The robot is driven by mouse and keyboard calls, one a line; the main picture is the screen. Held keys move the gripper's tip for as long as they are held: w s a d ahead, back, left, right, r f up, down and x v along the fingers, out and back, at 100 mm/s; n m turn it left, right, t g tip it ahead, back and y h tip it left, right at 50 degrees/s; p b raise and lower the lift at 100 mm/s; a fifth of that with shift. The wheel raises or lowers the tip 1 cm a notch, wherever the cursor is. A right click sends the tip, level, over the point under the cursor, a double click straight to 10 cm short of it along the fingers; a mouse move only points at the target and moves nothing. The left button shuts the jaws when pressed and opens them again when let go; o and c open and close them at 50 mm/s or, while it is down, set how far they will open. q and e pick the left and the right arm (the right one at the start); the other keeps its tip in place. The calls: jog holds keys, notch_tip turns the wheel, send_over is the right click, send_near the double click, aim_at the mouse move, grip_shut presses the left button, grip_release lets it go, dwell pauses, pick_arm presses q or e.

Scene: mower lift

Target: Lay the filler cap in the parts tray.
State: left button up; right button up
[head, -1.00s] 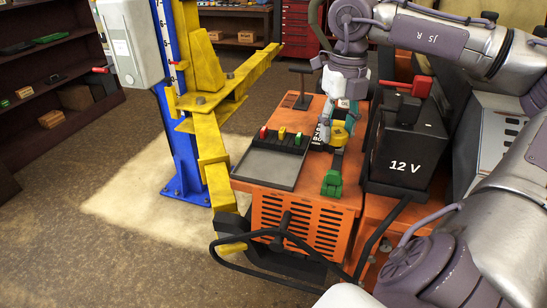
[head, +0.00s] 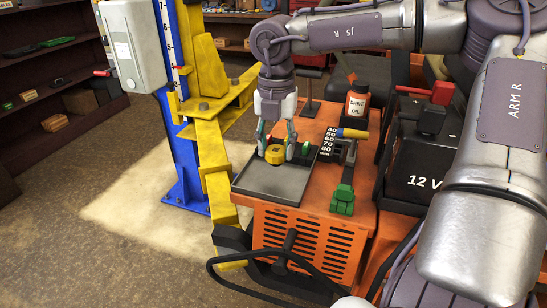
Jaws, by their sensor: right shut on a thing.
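The yellow filler cap (head: 275,154) is between the fingertips of my right gripper (head: 276,150), which is shut on it. Cap and gripper are over the back part of the grey parts tray (head: 268,182), which lies on the orange mower body. I cannot tell whether the cap touches the tray floor. The front of the tray is bare. The fingers partly cover the slotted rack at the tray's back. My left gripper is not in view.
A drive oil bottle (head: 357,101) stands behind a numbered scale with a yellow and blue lever (head: 352,133). A green-handled lever (head: 343,200) and a 12 V battery (head: 413,150) are to the right. The yellow lift arm (head: 217,180) runs along the left.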

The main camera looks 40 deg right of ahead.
aim_at(274, 163)
jog(key=shift+w+a+f, duration=0.15)
jog(key=shift+a+f, duration=0.05)
jog(key=shift+f, duration=0.35)
notch_tip(274, 163, down, 2)
jog(key=shift+f+p, duration=0.2)
jog(key=shift+p, duration=0.4)
jog(key=shift+f, duration=0.45)
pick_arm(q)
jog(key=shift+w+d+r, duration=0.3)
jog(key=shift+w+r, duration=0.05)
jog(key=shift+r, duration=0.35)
pick_arm(e)
jog(key=o, duration=1.2)
jog(key=shift+c, duration=0.2)
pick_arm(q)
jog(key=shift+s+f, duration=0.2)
